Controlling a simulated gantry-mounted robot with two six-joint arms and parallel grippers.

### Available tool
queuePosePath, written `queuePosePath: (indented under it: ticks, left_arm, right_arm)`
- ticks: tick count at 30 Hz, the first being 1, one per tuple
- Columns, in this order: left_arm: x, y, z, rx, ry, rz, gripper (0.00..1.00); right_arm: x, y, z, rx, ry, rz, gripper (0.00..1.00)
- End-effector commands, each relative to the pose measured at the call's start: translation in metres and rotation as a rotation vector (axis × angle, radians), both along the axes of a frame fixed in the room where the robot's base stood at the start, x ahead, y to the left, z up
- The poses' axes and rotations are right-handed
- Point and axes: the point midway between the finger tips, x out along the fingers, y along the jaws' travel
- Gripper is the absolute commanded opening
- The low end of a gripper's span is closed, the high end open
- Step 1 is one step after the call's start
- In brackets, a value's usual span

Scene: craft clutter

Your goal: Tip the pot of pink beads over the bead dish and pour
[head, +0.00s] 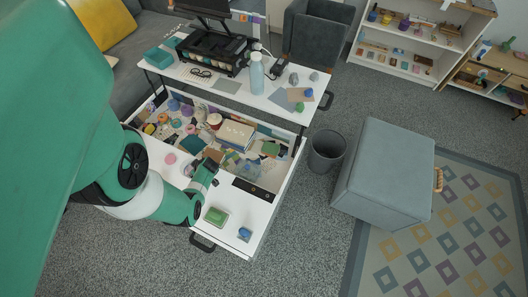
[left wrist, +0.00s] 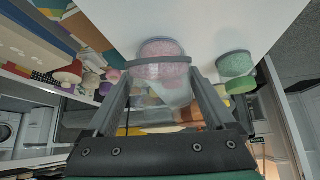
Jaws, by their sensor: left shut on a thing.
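My left gripper (head: 205,176) is over the white top of the pulled-out drawer unit. In the left wrist view my left gripper (left wrist: 160,68) is shut on a clear pot of pink beads (left wrist: 160,47), with one finger on each side of it. The pink beads show through its wall. In the head view I cannot make out the pot clearly beside the gripper. A green-topped container (head: 216,216) stands apart on the white surface. I cannot tell for sure which thing is the bead dish. My right gripper is not in view.
The open drawer (head: 292,172) holds crowded craft items, including a pale box (head: 236,134). A pink round thing (head: 170,158) lies at left. A small blue thing (head: 244,234) is near the front edge. A bottle (head: 257,74) stands on the desk behind.

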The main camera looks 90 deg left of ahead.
Motion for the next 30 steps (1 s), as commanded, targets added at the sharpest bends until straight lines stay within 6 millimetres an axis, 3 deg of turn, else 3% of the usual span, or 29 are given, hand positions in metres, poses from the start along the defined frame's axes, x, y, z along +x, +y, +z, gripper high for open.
queuePosePath:
  ticks: [1,6,17,25,30]
  left_arm:
    - [0.000,0.000,-0.010,0.027,0.030,-0.004,0.28]
    - [-0.004,0.003,-0.010,0.106,0.125,-0.002,0.28]
    - [-0.008,0.006,-0.001,0.178,0.211,0.006,0.28]
    - [-0.009,0.006,0.027,0.176,0.211,0.006,0.28]
    - [-0.009,0.006,0.028,0.175,0.211,0.006,0.28]
  right_arm:
    - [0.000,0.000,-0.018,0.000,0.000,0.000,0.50]
    - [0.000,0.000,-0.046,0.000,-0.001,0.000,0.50]
    - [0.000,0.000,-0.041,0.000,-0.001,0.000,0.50]
    - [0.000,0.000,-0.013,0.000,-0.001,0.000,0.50]
    - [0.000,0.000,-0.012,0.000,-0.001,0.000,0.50]
